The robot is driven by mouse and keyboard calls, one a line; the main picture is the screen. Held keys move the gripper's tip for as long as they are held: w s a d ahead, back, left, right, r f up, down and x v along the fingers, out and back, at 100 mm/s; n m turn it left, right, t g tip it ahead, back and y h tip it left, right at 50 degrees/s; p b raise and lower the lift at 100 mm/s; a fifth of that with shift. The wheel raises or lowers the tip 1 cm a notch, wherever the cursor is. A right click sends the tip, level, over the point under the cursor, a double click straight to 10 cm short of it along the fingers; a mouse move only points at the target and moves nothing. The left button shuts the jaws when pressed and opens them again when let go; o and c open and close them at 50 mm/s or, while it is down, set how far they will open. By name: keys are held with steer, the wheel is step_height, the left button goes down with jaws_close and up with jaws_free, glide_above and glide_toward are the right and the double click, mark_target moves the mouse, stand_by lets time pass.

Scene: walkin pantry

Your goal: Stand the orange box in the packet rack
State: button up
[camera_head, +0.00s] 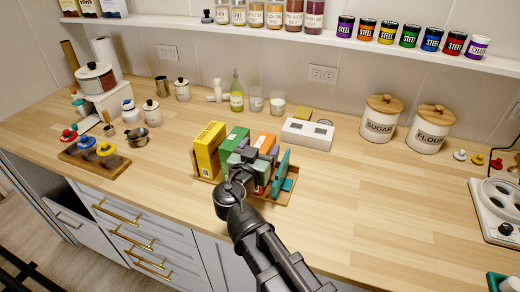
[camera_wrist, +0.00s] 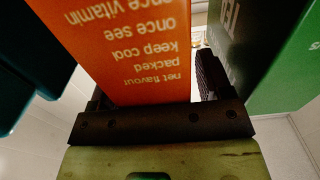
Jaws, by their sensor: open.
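The orange box (camera_head: 266,140) is upright at the wooden packet rack (camera_head: 206,181), between a green box (camera_head: 236,137) and a teal upright piece (camera_head: 281,172). My gripper (camera_head: 254,160) is in front of it and hides much of it; its base is hidden, so I cannot tell how it rests. In the wrist view the orange box (camera_wrist: 130,45) fills the space between my open fingers, printed text facing the camera. A dark finger (camera_wrist: 210,75) shows to its right, with the green box (camera_wrist: 265,55) beyond.
A yellow box (camera_head: 209,150) stands at the rack's left end. A white block with dark openings (camera_head: 307,134) lies behind the rack. Sugar (camera_head: 380,118) and flour (camera_head: 430,129) canisters stand back right. Counter in front and to the right of the rack is clear.

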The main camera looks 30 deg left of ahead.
steer(key=shift+s+r+p, duration=0.1)
steer(key=shift+r+p, duration=0.15)
steer(key=shift+p, duration=0.05)
steer(key=v, duration=1.1)
steer(key=shift+s, duration=0.4)
steer(key=shift+d+f, duration=0.1)
steer(key=shift+d, duration=0.05)
